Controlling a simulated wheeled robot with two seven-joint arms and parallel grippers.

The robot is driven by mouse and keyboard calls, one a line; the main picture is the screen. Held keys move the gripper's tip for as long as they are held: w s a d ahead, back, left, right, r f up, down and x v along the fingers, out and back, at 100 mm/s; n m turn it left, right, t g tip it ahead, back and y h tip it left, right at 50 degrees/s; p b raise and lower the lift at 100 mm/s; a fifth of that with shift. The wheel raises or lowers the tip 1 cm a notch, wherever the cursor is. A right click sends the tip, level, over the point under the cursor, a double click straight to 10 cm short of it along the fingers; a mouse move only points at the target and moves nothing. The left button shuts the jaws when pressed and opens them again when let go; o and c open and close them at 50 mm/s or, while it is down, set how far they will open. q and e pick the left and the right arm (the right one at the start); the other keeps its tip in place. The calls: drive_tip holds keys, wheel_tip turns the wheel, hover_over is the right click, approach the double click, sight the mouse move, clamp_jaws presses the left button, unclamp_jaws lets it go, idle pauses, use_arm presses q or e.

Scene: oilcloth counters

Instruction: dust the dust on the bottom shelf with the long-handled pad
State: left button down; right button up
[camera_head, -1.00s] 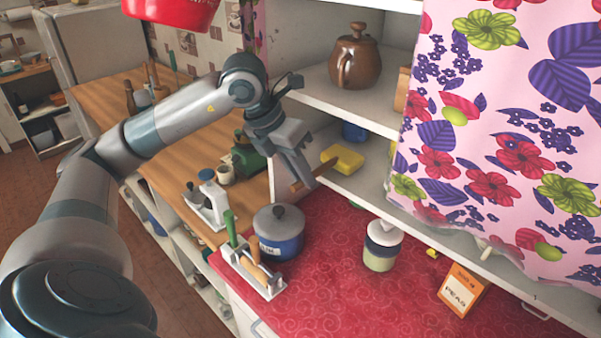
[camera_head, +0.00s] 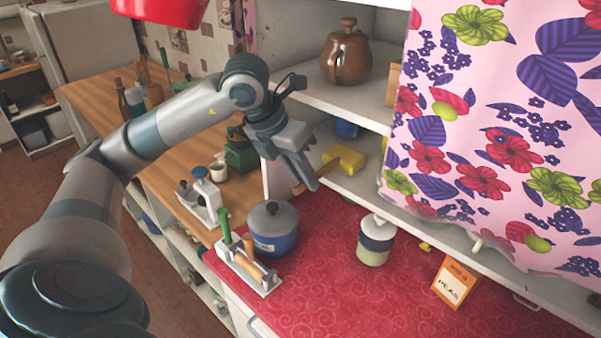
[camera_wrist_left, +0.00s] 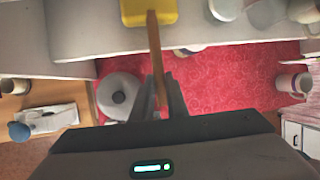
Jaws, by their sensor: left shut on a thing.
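The long-handled pad has a yellow block (camera_head: 346,159) and a brown wooden handle (camera_head: 325,176). My left gripper (camera_head: 306,183) is shut on the handle at the front of the white bottom shelf (camera_head: 368,187). The yellow block is over the left part of that shelf; I cannot tell whether it touches the surface. In the left wrist view, the handle (camera_wrist_left: 154,45) runs up from between the fingers to the yellow block (camera_wrist_left: 148,12) at the top edge. I cannot make out any dust. The pink flowered curtain hides the shelf's right part. My right gripper is not in view.
A blue cup (camera_head: 347,129) stands behind the pad. Below, a blue pot (camera_head: 272,229), a striped jar (camera_head: 375,241) and an orange peas box (camera_head: 453,282) stand on the red counter (camera_head: 330,285). The flowered curtain (camera_head: 500,130) hangs at right.

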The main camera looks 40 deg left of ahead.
use_arm(q)
drive_tip(key=shift+d, duration=0.2)
drive_tip(key=shift+s+d+f, duration=0.1)
drive_tip(key=shift+d, duration=0.55)
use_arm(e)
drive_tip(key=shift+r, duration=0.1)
use_arm(q)
drive_tip(key=shift+r+p, duration=0.4)
drive_tip(key=shift+r, duration=0.4)
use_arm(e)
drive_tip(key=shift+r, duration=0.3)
